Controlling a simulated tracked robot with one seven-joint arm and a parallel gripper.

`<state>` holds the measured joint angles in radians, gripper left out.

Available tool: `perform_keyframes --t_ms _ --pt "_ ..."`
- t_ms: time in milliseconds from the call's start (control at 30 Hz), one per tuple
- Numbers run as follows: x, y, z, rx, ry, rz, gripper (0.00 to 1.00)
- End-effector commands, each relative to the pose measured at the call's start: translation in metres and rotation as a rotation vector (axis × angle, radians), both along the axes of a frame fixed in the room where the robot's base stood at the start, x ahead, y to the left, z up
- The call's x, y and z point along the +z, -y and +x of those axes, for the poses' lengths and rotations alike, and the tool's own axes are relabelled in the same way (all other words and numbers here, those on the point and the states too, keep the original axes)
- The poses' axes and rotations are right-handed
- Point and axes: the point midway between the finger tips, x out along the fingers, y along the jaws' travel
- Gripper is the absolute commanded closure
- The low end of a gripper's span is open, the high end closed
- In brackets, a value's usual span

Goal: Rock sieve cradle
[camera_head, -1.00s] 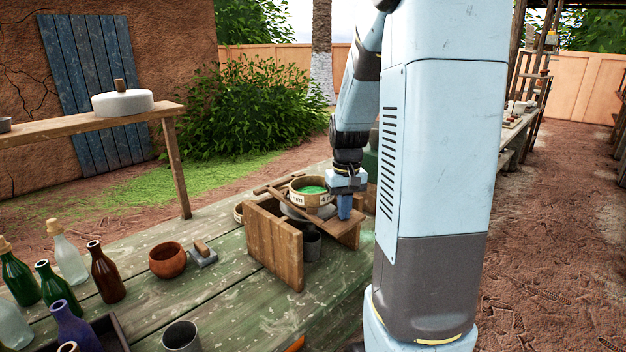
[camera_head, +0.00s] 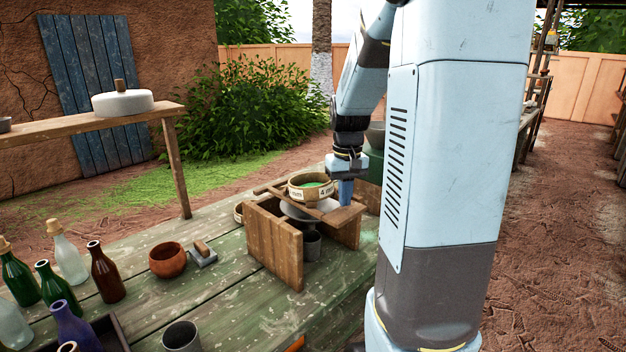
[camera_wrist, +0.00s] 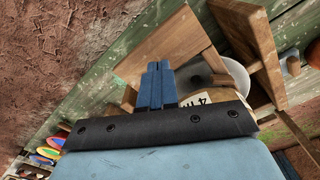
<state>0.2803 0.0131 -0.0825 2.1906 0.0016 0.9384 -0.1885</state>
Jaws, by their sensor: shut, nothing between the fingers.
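A wooden sieve cradle (camera_head: 275,246) stands on the green plank table, with upright end boards and rails on top. A round sieve (camera_head: 309,195) labelled "4 m…" sits on the rails with green material in it. A pale bowl (camera_head: 290,212) and a grey cup (camera_head: 311,244) show beneath it. My gripper (camera_head: 346,193) points down just right of the sieve, by the cradle's right-hand board. In the wrist view my gripper's blue fingers (camera_wrist: 157,82) are together and empty, over or beside a cradle board (camera_wrist: 180,45). Whether they touch the cradle is unclear.
An orange-brown bowl (camera_head: 168,260) and a wooden-handled tool (camera_head: 203,254) lie left of the cradle. Several bottles (camera_head: 106,272) crowd the table's left end. A metal cup (camera_head: 182,337) stands at the front.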

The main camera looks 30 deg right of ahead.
Motion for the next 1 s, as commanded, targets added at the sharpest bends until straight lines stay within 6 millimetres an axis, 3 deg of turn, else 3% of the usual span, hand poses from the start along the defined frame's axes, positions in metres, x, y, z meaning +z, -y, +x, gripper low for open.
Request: perform_keyframes --t_ms 600,1000 --pt "0.045 0.000 0.000 0.000 0.001 0.000 1.00" --pt "0.050 0.000 0.000 0.000 0.001 0.000 1.00"
